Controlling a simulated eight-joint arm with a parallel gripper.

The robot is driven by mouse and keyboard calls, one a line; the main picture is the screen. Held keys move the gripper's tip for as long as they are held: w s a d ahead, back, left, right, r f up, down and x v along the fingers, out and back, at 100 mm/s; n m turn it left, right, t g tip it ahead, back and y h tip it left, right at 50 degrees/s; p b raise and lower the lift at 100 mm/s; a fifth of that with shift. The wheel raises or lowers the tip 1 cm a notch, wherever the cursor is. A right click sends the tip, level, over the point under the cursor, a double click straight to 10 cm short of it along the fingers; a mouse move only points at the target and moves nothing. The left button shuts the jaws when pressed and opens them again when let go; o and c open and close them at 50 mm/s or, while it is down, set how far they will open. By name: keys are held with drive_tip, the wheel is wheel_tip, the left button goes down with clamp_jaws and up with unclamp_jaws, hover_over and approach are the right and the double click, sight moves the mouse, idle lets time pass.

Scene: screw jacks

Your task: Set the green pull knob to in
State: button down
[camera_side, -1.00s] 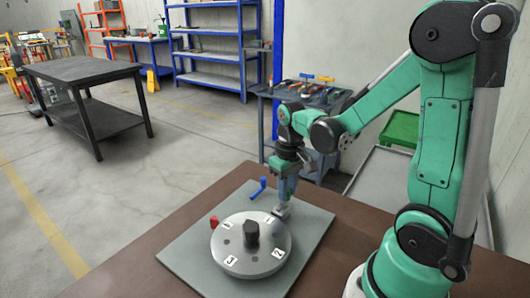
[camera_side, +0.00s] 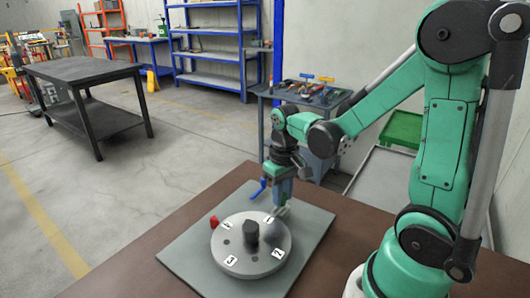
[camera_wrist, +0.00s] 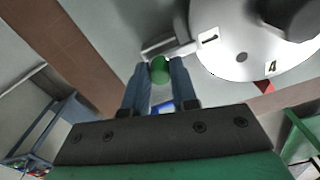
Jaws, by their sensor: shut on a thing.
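The green pull knob (camera_wrist: 160,70) sits between the two blue-grey fingers of my gripper (camera_wrist: 160,82) in the wrist view. The fingers are shut on it from both sides. A light grey bracket (camera_wrist: 165,46) shows just beyond the knob, beside the round dial. In the side view my gripper (camera_side: 281,200) points down at the far right edge of the dial. How far the knob stands out cannot be told.
The grey round dial (camera_side: 240,262) has number labels and a black centre knob (camera_side: 251,233). A blue lever (camera_side: 257,189) stands close left of my gripper, and a red part (camera_side: 214,222) is at the dial's left. All stand on a grey plate (camera_side: 185,255).

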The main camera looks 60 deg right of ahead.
drive_tip(key=shift+a, duration=0.3)
drive_tip(key=c, duration=0.7)
unclamp_jaws()
drive_tip(key=shift+r, duration=2.85)
drive_tip(key=a+r+n+t, duration=0.2)
drive_tip(key=a+n+t, duration=0.1)
drive_tip(key=a+t, duration=0.4)
drive_tip(key=shift+w+a+r, duration=0.35)
drive_tip(key=shift+a+r, duration=0.05)
drive_tip(key=shift+a, duration=0.2)
